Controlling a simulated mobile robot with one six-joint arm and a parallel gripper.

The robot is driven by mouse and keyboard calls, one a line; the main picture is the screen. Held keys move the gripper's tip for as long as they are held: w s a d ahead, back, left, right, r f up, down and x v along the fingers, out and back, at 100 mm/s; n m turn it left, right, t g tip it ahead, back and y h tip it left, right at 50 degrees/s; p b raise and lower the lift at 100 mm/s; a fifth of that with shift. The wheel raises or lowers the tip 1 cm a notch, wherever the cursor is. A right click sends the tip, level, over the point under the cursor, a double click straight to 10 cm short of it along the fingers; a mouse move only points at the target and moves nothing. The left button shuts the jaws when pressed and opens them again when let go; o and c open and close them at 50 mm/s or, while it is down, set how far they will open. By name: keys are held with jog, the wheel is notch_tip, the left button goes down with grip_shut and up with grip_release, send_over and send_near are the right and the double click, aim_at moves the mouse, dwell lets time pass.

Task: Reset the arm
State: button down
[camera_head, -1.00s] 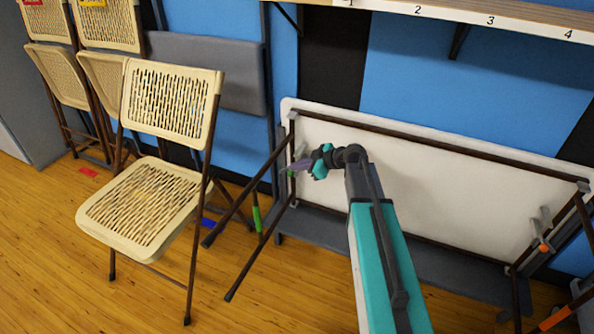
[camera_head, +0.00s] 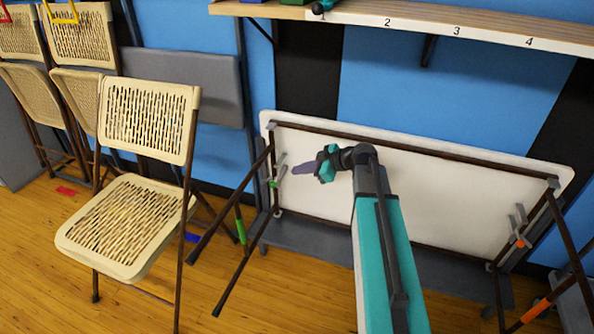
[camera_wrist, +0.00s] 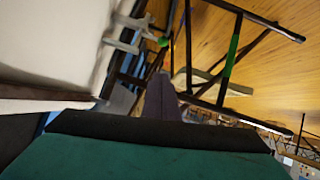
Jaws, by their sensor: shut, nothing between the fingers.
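My gripper (camera_head: 297,169) shows in the head view at the end of my teal and grey arm. Its purple fingers are shut with nothing between them and point left. It is in front of the left part of a folding table (camera_head: 400,187) that stands on its side with its legs out. By eye I cannot tell how far the fingers are from the table's leg bracket. In the wrist view the gripper (camera_wrist: 163,98) points toward the table's dark leg with a green band (camera_wrist: 233,50); the white table top (camera_wrist: 55,40) fills the upper left.
A beige folding chair (camera_head: 125,220) stands open at left, with more chairs (camera_head: 35,95) behind it. A numbered shelf (camera_head: 400,20) runs along the wall above. A grey padded panel (camera_head: 192,88) leans on the blue wall. The wooden floor (camera_head: 150,310) is bare at the front left.

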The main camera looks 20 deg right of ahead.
dwell(0.3)
jog(key=s+a+f+g+p, duration=0.2)
jog(key=s+a+f+p, duration=0.15)
jog(key=a, duration=0.25)
jog(key=s+a+f+g+p, duration=0.1)
jog(key=s+a+f+p, duration=0.15)
jog(key=a+p, duration=0.2)
jog(key=s+a+f+g+h+p, duration=0.1)
jog(key=s+a+f+g+p, duration=0.15)
jog(key=s+f, duration=0.45)
jog(key=s+a+f+g+p, duration=0.2)
jog(key=s+a+f+p, duration=0.2)
jog(key=s, duration=0.4)
jog(key=s+d+f+m+g+h+p, duration=0.1)
jog(key=s+f+m+g+h+p, duration=0.15)
jog(key=s, duration=0.65)
jog(key=s+f+m+g+h+p, duration=0.1)
jog(key=s+f+g+p, duration=0.15)
jog(key=s, duration=0.55)
jog(key=s+d+f+m+h, duration=0.1)
jog(key=s+d+m+h, duration=0.2)
jog(key=s+d+m, duration=0.5)
jog(key=shift+s+f+m+g+h, duration=0.15)
jog(key=shift+s+m+g+h, duration=0.2)
jog(key=shift+g, duration=0.1)
